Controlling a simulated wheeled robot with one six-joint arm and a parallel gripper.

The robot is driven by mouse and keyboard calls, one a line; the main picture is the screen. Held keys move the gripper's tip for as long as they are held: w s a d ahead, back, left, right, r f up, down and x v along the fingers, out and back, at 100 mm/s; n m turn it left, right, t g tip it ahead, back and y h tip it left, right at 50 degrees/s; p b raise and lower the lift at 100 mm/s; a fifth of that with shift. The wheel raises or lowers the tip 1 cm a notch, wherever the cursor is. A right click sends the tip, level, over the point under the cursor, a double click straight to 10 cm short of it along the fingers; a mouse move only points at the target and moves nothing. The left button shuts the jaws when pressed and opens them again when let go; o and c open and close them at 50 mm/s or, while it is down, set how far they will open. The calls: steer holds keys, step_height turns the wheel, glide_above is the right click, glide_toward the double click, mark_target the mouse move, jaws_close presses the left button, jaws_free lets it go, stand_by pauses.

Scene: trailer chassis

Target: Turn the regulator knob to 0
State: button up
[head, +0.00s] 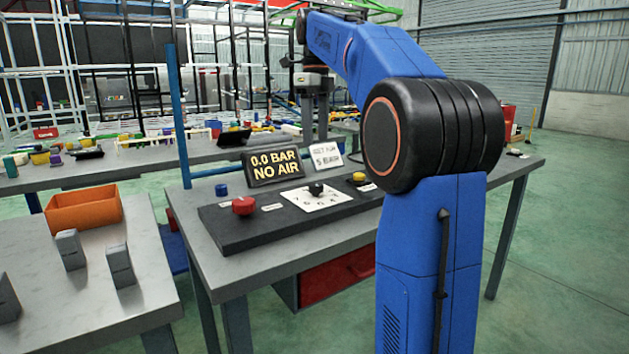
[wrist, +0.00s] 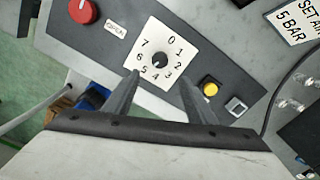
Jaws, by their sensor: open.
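The regulator knob (wrist: 160,61) is a small black knob at the middle of a white dial plate (wrist: 149,39) numbered 0 to 7. The 0 is at the plate's upper right in the wrist view; which number the knob points to is too small to tell surely. In the head view the knob (head: 316,188) stands on its plate (head: 300,199) on the dark panel. My gripper (wrist: 163,77) is open and empty, its two fingers apart on either side of the plate's lower part in the picture. No contact with the knob shows.
A display (head: 274,168) behind reads 0.0 BAR NO AIR. A sign (wrist: 297,20) reads 5 BAR. An orange bin (head: 84,211) stands on the left table.

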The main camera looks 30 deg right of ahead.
mark_target(316, 184)
step_height(316, 184, down, 13)
steer(key=shift+f, duration=0.2)
stand_by(0.3)
steer(key=c, duration=1)
